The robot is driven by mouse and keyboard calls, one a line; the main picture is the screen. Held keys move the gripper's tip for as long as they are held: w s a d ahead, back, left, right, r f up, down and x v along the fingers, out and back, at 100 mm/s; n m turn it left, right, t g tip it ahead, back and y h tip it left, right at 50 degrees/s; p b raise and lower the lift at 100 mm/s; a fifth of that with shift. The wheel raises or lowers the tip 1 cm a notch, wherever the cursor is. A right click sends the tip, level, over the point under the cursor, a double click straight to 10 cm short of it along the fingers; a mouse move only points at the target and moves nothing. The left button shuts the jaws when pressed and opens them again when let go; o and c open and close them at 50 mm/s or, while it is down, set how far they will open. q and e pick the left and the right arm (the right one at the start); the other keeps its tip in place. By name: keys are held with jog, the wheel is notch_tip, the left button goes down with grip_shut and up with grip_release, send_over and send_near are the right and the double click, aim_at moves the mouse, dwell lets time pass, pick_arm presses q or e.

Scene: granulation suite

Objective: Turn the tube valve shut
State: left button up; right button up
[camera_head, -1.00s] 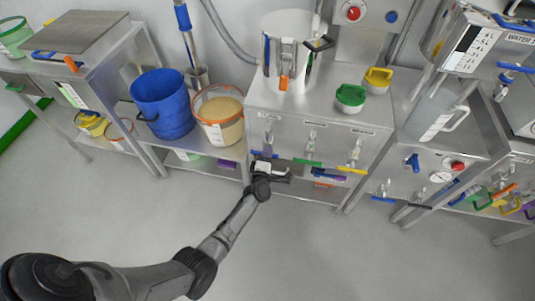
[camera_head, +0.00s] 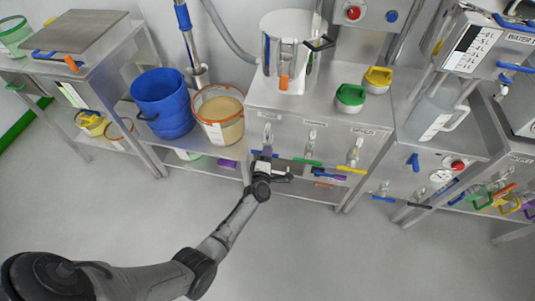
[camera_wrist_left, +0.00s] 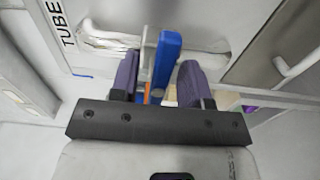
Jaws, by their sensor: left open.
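The tube valve's blue handle (camera_wrist_left: 167,58) stands between my left gripper's two fingers (camera_wrist_left: 158,78) in the left wrist view. The label "TUBE" shows beside it. A gap is visible between the handle and the finger on the right; I cannot tell if either finger touches it. In the head view the left gripper (camera_head: 268,160) is at the left valve on the cabinet front, and its fingers partly hide the blue handle there. The left gripper is open. My right gripper is not in view.
The green valve handle (camera_head: 307,162) and yellow valve handle (camera_head: 352,170) are on the same cabinet (camera_head: 290,103), to the right. A tan-filled bucket (camera_head: 221,131) and blue buckets (camera_head: 161,92) stand to the left. The floor in front is clear.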

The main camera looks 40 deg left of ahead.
pick_arm(q)
jog(key=p+v, duration=0.4)
jog(key=v, duration=0.9)
jog(key=shift+s+d, duration=0.2)
jog(key=shift+d, duration=0.05)
